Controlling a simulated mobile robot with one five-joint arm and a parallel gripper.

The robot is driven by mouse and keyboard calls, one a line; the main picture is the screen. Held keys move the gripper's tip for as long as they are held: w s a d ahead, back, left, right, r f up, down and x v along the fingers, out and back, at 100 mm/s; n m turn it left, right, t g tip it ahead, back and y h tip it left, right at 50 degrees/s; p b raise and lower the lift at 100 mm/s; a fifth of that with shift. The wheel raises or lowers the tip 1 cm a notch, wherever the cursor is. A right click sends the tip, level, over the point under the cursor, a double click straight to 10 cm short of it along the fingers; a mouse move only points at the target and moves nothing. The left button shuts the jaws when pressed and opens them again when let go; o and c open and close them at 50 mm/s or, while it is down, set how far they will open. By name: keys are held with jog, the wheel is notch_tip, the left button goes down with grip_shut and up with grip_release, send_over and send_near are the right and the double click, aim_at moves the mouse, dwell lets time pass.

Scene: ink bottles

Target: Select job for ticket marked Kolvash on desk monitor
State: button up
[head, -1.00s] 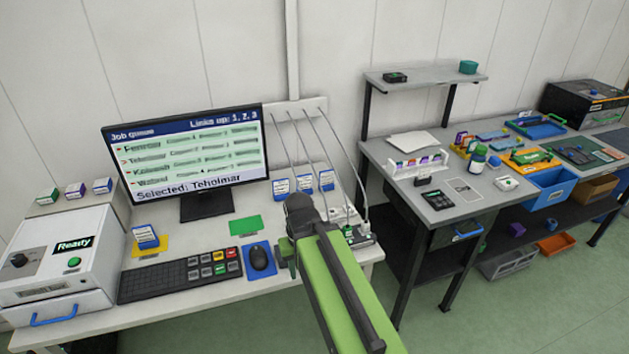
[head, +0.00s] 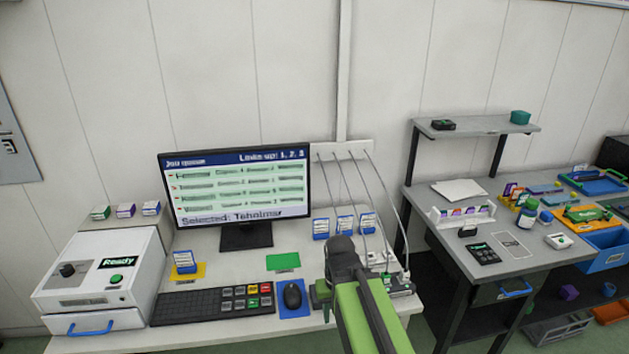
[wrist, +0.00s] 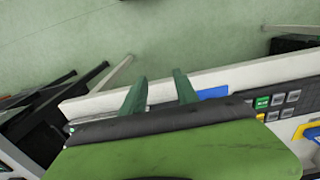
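The desk monitor (head: 237,190) shows a job queue of several rows on a pale background. The row names are too blurred to read surely; the bottom line reads "Selected: Teholmar". The black keyboard (head: 195,305) lies below it, with grey, red, yellow and green keys at its right end. My gripper (head: 321,293) hangs by the desk's front edge, just right of the mouse. In the wrist view its two green fingers (wrist: 160,92) are apart with nothing between them. The keyboard's coloured keys (wrist: 275,103) lie to their right.
A white machine (head: 105,268) marked "Ready" stands on the left. A blue-and-white box (head: 184,262) sits on a yellow card; a green card (head: 283,262) lies bare. Cables and several small boxes stand behind my gripper. A second bench (head: 480,235) stands to the right.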

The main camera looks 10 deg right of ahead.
dwell(0.8)
grip_shut()
dwell(1.5)
